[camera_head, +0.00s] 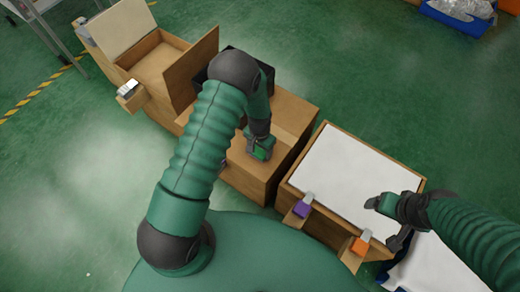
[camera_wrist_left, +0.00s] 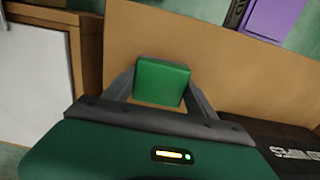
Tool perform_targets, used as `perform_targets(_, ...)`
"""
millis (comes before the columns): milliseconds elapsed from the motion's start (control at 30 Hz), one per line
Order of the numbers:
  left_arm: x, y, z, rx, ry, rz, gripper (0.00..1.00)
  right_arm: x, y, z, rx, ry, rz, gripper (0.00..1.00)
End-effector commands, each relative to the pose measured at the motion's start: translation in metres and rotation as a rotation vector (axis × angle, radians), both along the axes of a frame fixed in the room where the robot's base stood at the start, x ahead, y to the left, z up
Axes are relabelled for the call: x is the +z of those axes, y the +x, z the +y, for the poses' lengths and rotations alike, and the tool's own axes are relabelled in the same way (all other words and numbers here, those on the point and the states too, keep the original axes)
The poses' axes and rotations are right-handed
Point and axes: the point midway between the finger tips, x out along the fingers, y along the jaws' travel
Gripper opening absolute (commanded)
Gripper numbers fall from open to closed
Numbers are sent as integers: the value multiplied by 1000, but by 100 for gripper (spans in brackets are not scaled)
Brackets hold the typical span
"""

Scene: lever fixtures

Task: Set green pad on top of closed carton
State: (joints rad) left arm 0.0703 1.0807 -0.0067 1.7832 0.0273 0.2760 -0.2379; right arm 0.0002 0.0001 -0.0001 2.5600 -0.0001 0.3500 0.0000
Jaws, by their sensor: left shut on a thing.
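A green pad (camera_wrist_left: 162,82) sits between the fingertips of my left gripper (camera_wrist_left: 160,92) in the left wrist view, and the gripper is shut on it. In the head view, my left gripper (camera_head: 259,152) points down over the brown closed carton (camera_head: 290,112). The carton's plain brown top (camera_wrist_left: 225,70) fills much of the wrist view beneath the pad. I cannot tell whether the pad touches it. My arm hides part of the carton in the head view. My right gripper (camera_head: 385,218) is over the white-topped box, its fingers apart and empty.
A white-topped wooden box (camera_head: 355,168) with purple (camera_head: 302,208) and orange (camera_head: 360,246) levers stands at the right. An open wooden box (camera_head: 160,60) is at upper left.

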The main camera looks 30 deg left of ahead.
Motion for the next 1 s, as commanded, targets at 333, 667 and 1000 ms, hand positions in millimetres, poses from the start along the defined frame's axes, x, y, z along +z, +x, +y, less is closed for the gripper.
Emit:
perform_targets(333,0,0,-1,-1,2,1,86,0,0,0,0,0,0,78)
perform_targets(667,31,1,-1,-1,2,-2,86,14,0,0,0,0,0,78)
perform_targets(1000,110,0,-1,-1,1,-1,86,40,0,0,0,0,0,78)
